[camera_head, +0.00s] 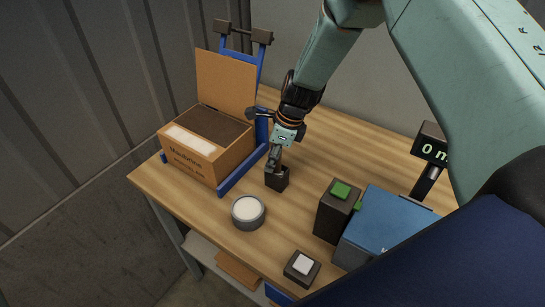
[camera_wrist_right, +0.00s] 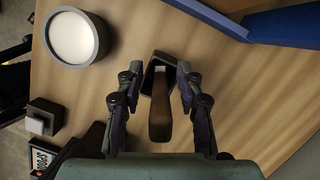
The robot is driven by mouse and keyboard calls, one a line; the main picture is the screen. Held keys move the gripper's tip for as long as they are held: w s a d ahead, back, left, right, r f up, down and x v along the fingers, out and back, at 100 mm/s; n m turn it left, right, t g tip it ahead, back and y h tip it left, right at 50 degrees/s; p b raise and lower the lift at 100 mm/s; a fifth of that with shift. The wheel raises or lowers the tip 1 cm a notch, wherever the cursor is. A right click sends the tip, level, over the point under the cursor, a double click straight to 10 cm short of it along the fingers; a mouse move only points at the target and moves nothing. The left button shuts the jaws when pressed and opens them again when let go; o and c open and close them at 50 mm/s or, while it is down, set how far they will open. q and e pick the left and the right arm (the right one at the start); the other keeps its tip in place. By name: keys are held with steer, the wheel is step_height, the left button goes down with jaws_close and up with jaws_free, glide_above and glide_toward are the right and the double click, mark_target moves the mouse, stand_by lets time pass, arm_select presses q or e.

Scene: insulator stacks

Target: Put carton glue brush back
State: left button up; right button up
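The brush (camera_wrist_right: 160,115), with a brown handle, stands in a small dark square holder (camera_head: 277,182) on the wooden table. The holder also shows in the right wrist view (camera_wrist_right: 149,75). My right gripper (camera_wrist_right: 157,80) is open, with one finger on each side of the brush and a visible gap to it on both sides. In the head view my right gripper (camera_head: 274,158) is directly above the holder, and the brush is mostly hidden there. An open carton (camera_head: 200,160) with a raised flap stands at the left on a blue frame. My left gripper is not in view.
A round grey tin with a white top (camera_head: 248,212) stands in front of the holder. A dark box with a green top (camera_head: 335,215), a blue box (camera_head: 385,225), a small block with a white button (camera_head: 302,267) and a display (camera_head: 431,147) are to the right.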

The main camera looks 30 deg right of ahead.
mark_target(283, 173)
steer(key=p+v, duration=0.1)
steer(key=v, duration=1.1)
steer(key=shift+a, duration=0.1)
stand_by(0.6)
stand_by(0.3)
